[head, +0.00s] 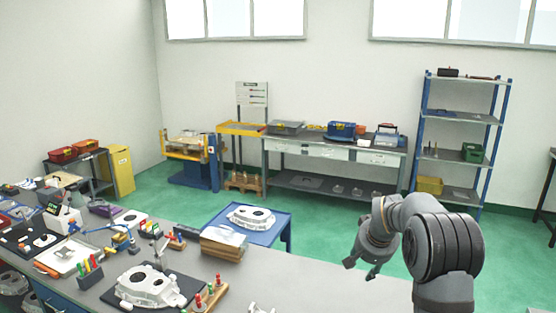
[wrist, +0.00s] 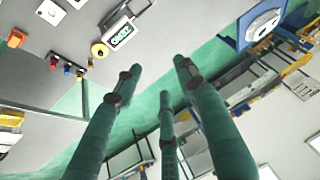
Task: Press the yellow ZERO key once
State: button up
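In the wrist view a small device with a lit green readout (wrist: 121,36) lies at the top, left of centre. A round yellow-orange part (wrist: 99,50) sits beside the readout; it looks like the yellow key, but no lettering can be read on it. I cannot clearly make out the key in the head view. My gripper (head: 361,268) hangs over the right part of the scene, to the right of the blue cart, well apart from the bench items at left. Its three dark fingers (wrist: 158,75) are spread and empty in the wrist view.
A blue cart (head: 282,220) holds another casting (head: 250,216). A workbench (head: 335,150) and a shelf rack (head: 459,118) stand behind.

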grip_shut()
dwell(1.6)
